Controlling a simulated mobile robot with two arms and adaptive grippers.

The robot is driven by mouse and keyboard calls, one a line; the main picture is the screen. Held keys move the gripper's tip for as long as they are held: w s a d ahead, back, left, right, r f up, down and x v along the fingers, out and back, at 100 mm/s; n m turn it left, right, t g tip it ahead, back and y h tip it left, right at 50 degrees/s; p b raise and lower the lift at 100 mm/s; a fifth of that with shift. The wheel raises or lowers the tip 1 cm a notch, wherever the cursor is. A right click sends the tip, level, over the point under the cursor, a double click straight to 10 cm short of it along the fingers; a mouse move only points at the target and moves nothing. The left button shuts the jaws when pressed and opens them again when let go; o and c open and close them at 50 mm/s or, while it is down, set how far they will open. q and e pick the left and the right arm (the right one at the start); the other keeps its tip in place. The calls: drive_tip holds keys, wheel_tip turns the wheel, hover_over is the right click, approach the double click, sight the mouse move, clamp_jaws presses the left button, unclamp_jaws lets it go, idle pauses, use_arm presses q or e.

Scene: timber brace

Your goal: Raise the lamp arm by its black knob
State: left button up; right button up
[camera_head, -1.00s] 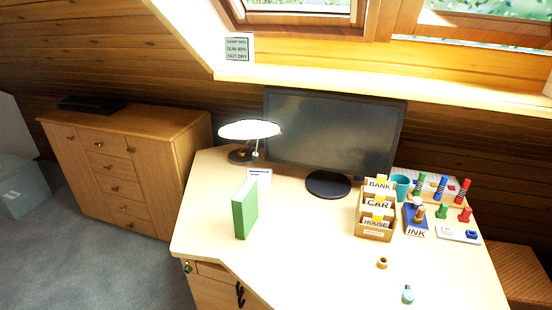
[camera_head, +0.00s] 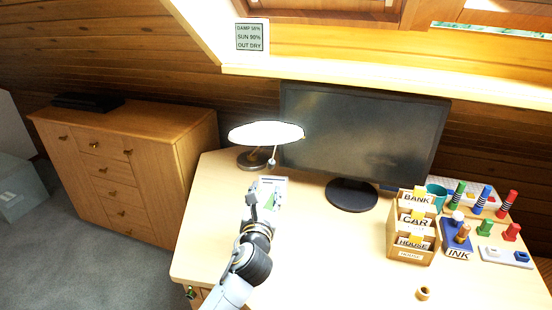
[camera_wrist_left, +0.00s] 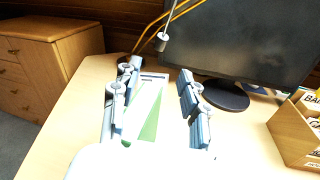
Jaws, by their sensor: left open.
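The desk lamp's lit white shade (camera_head: 266,133) stands over a dark round base (camera_head: 252,161) at the back left of the desk. A small greyish knob (camera_head: 271,163) hangs below the shade. In the left wrist view the knob (camera_wrist_left: 162,42) shows as a grey cylinder on a thin rod, beyond the fingertips. It looks grey rather than black. My left gripper (camera_head: 264,187) is in front of the lamp, below the knob and apart from it. In the left wrist view its two fingers (camera_wrist_left: 158,82) are spread with nothing gripped. My right gripper is not in view.
The dark monitor (camera_head: 361,140) is right of the lamp. A card box (camera_head: 411,258) and stamps fill the right side.

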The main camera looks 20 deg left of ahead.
sight(271, 166)
use_arm(q)
drive_tip(key=w, duration=0.5)
drive_tip(key=shift+w+a+r, duration=0.4)
drive_tip(key=w, duration=0.4)
drive_tip(key=w+a+b, duration=0.1)
drive_tip(key=w, duration=0.1)
drive_tip(key=shift+w+a+f, duration=0.1)
drive_tip(key=shift+w, duration=0.2)
drive_tip(key=shift+w+a, duration=0.1)
drive_tip(key=shift+w, duration=0.3)
clamp_jaws()
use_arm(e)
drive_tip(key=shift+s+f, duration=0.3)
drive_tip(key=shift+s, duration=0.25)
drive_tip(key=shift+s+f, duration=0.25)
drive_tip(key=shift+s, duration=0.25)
